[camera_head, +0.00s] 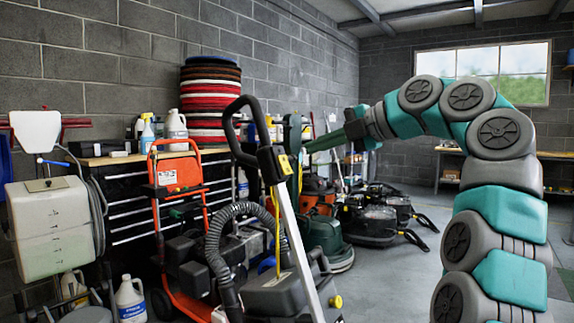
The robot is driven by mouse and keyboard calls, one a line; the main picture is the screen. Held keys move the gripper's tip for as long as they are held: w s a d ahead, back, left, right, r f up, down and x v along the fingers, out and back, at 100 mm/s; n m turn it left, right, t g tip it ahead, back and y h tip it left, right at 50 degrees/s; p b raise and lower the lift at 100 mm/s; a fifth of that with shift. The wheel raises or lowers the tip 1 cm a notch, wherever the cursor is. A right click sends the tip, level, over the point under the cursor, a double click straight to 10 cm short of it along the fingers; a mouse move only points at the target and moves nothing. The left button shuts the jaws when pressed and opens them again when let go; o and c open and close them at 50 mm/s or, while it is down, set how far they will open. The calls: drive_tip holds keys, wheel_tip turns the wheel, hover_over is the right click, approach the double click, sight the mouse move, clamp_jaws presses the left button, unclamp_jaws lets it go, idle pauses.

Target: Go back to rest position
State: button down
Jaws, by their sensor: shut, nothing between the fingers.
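My gripper (322,141) is at the end of my teal and grey arm, near the middle of the view. It is shut and holds nothing.
A floor machine (292,245) with a tall handle stands in front, beside an orange-framed machine (179,178). A tool chest (128,207) and a white tank (48,222) are at left. Black floor machines (378,222) stand behind. Grey floor (395,275) is clear between them and my arm.

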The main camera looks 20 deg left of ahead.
drive_tip(key=s+d+f+m+g+h, duration=0.1)
drive_tip(key=s+d+f+m+h, duration=0.2)
drive_tip(key=f+m, duration=0.35)
drive_tip(key=s+d+f+m+g+h, duration=0.1)
drive_tip(key=s+d+f+m, duration=0.1)
drive_tip(key=s+f+m, duration=0.45)
drive_tip(key=s+d+f+m+g+h, duration=0.1)
drive_tip(key=s+d+f+m+h, duration=0.15)
drive_tip(key=f+m, duration=0.4)
drive_tip(key=s+d+f+m+g+h, duration=0.1)
drive_tip(key=s+d+f+m, duration=0.3)
drive_tip(key=s+f, duration=0.5)
drive_tip(key=s+d+f+m+g+h, duration=0.1)
drive_tip(key=s+d+f+m+h, duration=0.2)
drive_tip(key=s+d+f, duration=0.6)
drive_tip(key=s+d+f+m+g+h, duration=0.1)
drive_tip(key=s+d+f+m, duration=0.4)
drive_tip(key=s+f, duration=0.5)
drive_tip(key=shift+s+d+m+h, duration=0.35)
drive_tip(key=shift+s+d+h, duration=0.15)
drive_tip(key=shift+d+h, duration=0.4)
